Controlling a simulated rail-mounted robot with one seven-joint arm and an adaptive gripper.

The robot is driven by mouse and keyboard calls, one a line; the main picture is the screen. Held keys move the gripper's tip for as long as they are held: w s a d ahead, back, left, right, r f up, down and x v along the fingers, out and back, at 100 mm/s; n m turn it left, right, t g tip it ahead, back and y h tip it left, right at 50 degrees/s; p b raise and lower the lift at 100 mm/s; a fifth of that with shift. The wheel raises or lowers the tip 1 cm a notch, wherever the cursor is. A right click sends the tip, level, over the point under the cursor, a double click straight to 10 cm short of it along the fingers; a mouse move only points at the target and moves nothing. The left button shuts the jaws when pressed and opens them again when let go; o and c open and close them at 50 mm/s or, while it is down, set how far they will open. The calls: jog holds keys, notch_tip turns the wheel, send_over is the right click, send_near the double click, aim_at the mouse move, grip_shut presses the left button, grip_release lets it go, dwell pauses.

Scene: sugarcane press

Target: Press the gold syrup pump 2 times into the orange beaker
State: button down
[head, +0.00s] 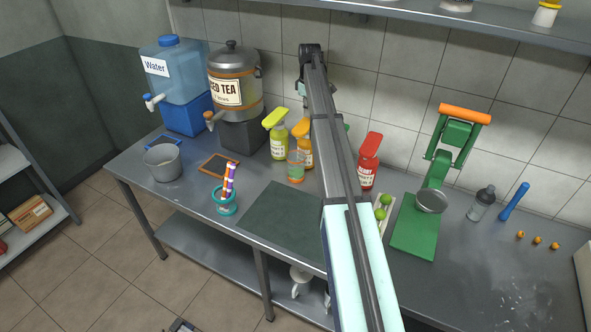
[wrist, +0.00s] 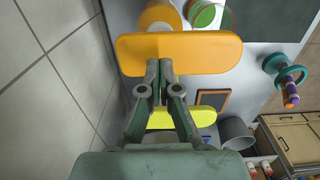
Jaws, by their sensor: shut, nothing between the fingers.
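The gold syrup pump (head: 305,156) stands by the back wall, partly hidden by my arm in the head view. Its broad orange-gold head (wrist: 205,52) spans the upper wrist view. The orange beaker (head: 296,172) stands just in front of the pump. In the wrist view the beaker (wrist: 203,14) shows an orange rim and green inside, beside the pump's bottle. My gripper (wrist: 160,66) is shut and empty, its fingertips over the pump head in the wrist view. I cannot tell whether they touch it. In the head view my arm hides the fingers.
A yellow pump (head: 279,146) stands left of the gold one, a red pump (head: 368,165) to the right. A green cane press (head: 415,225) stands further right. A teal cup with striped straws (head: 227,202) and a dark mat (head: 280,215) lie in front. A shelf (head: 480,27) hangs above.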

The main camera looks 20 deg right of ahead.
aim_at(308, 121)
jog(key=shift+f, duration=0.15)
jog(key=shift+f+b, duration=0.65)
jog(key=shift+f, duration=1.7)
jog(key=shift+r, duration=0.2)
jog(key=shift+r+p, duration=1.2)
jog(key=shift+r, duration=1.15)
jog(key=shift+r+p, duration=1.4)
jog(key=shift+r, duration=1.55)
